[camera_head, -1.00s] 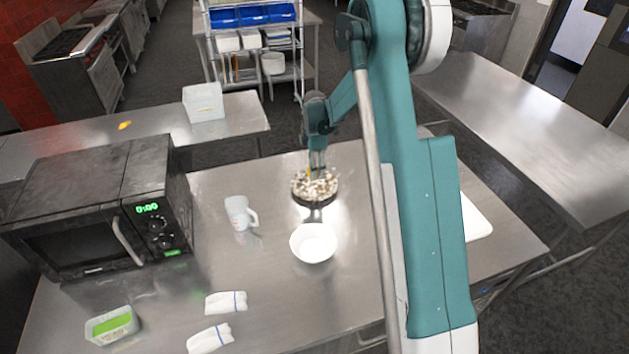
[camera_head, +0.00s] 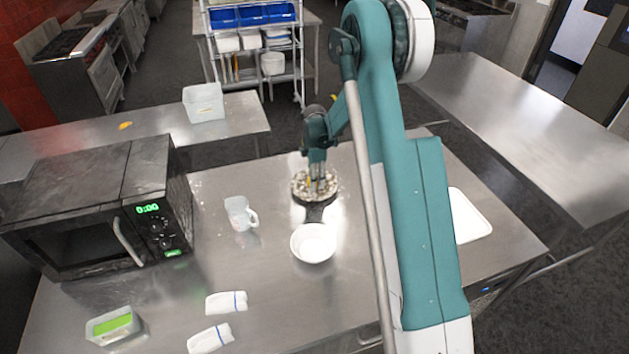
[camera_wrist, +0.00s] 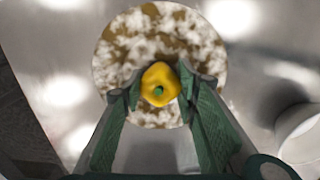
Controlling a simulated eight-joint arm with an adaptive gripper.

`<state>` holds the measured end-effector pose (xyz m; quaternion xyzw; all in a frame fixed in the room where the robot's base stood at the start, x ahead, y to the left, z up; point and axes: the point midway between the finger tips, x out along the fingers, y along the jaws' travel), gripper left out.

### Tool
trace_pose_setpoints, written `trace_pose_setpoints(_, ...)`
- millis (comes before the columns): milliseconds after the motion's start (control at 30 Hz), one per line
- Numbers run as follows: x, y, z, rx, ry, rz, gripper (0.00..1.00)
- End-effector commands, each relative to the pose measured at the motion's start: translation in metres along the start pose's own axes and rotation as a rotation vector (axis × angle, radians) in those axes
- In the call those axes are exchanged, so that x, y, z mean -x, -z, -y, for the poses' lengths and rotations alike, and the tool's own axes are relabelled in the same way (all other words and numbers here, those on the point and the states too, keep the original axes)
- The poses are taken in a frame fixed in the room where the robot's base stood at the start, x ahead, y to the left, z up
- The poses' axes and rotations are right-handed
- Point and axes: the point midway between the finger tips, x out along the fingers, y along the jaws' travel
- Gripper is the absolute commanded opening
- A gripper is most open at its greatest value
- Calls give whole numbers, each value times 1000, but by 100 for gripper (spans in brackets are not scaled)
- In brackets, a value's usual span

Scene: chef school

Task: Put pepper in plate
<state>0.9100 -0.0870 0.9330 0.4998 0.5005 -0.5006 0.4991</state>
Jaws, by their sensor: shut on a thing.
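The yellow pepper (camera_wrist: 160,78) with a green stem sits between the two fingertips of my gripper (camera_wrist: 160,90) in the wrist view. My gripper is shut on it. A round plate with a mottled brown and white surface (camera_wrist: 125,50) lies behind the pepper in that view. In the head view my gripper (camera_head: 318,185) is over the plate (camera_head: 300,190), and only a sliver of yellow shows by the fingers. I cannot tell whether the pepper touches the plate.
A white bowl (camera_head: 313,244) stands just in front of the plate, and a white mug (camera_head: 239,213) stands to the left. A microwave (camera_head: 100,210) fills the left side. Two white cloths (camera_head: 226,302) lie at the front. A white tray (camera_head: 468,216) lies right of my arm.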

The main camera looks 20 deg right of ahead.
Motion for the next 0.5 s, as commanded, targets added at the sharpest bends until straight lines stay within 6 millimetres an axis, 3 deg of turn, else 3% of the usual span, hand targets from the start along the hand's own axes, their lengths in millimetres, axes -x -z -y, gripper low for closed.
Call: trace_pose_setpoints(500,-8,0,0,0,0,0,18)
